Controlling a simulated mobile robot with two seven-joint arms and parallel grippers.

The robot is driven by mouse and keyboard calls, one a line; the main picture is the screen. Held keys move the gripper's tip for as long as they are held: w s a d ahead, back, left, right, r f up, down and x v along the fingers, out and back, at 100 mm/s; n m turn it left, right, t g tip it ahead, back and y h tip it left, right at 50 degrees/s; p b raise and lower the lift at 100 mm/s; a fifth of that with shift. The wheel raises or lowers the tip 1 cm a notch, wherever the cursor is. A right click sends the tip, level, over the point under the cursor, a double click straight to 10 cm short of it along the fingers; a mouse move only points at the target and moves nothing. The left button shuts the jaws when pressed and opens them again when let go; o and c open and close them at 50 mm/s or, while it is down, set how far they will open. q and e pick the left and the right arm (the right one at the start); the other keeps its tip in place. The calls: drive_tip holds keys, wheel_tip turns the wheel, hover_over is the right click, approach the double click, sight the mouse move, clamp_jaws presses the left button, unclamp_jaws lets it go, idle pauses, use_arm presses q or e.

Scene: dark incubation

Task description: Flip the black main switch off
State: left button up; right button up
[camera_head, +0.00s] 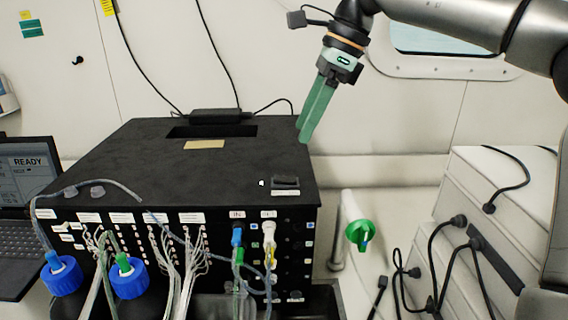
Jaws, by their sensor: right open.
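A black box (130,160) fills the middle of the head view. On its top, near the front right corner, is a small black switch (286,181) with a pale label below it. It is too small to tell which way the switch is set. My right gripper (304,138) comes down from the upper right with long green fingers. It is open and empty, and its tips show above and behind the switch, by the box's right edge, apart from the switch. My left gripper is not in view.
Bottles with blue caps (129,279) and many thin tubes stand at the box's front. A laptop (30,190) reading READY is at left. A green-ended white tube (362,236) and white units with black cables (500,200) are at right. The box top is mostly clear.

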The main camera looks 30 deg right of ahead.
sight(280, 177)
drive_tip(key=x, duration=0.9)
drive_tip(key=shift+w+f, duration=0.1)
drive_tip(key=shift+f, duration=0.1)
drive_tip(key=shift+c, duration=0.2)
clamp_jaws()
